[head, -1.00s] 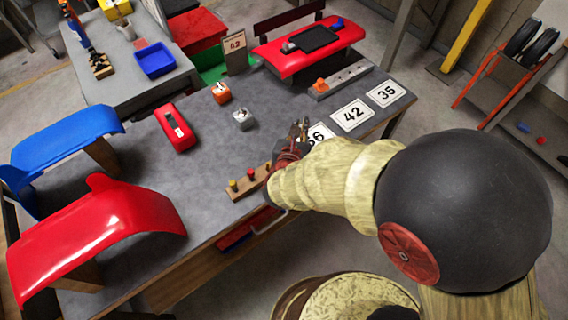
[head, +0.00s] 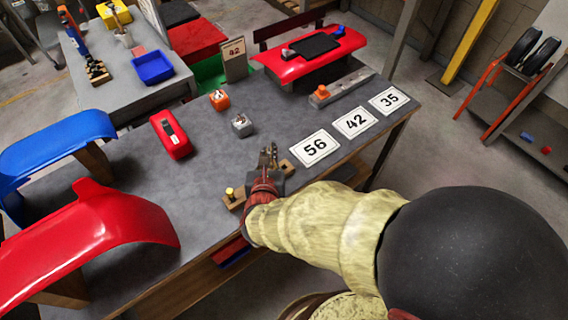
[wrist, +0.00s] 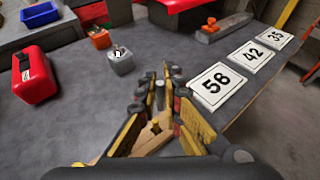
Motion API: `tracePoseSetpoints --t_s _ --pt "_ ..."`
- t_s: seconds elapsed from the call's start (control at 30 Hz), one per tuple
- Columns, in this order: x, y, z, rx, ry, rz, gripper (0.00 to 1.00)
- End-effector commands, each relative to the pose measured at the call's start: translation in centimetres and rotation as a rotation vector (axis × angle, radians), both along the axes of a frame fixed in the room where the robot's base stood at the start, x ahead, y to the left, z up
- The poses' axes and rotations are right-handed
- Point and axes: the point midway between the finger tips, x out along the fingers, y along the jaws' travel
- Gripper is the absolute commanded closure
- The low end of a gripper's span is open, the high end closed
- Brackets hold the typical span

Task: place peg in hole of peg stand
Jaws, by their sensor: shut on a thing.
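My gripper (head: 268,152) is above the front edge of the grey table, over a small wooden peg stand (head: 235,203). A yellow peg (head: 229,192) stands at the left end of this stand, left of my gripper. My gripper and arm hide the middle of the stand. In the wrist view the fingers (wrist: 165,77) are nearly together, and their grip hides most of what they hold. A yellow peg top (wrist: 155,126) and pale wood show between the fingers lower down. I cannot tell which peg the jaws hold, or whether it touches the stand.
Number cards 56 (head: 314,148), 42 (head: 355,122) and 35 (head: 389,100) lie to the right. A grey block (head: 241,125), an orange block (head: 219,100) and a red case (head: 171,135) stand farther back. A grey bar (head: 350,82) lies at the back right. The table's middle is clear.

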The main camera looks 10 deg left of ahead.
Motion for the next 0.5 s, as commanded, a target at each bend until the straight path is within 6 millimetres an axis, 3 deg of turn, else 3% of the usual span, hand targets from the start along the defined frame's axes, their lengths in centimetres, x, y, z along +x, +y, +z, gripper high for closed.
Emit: tracePoseSetpoints --t_s 0.2,0.5 --pt "3.1 -2.1 -3.9 -0.001 0.0 -0.004 1.0" --pt "4.5 -2.9 -5.7 0.0 0.0 -0.001 1.0"
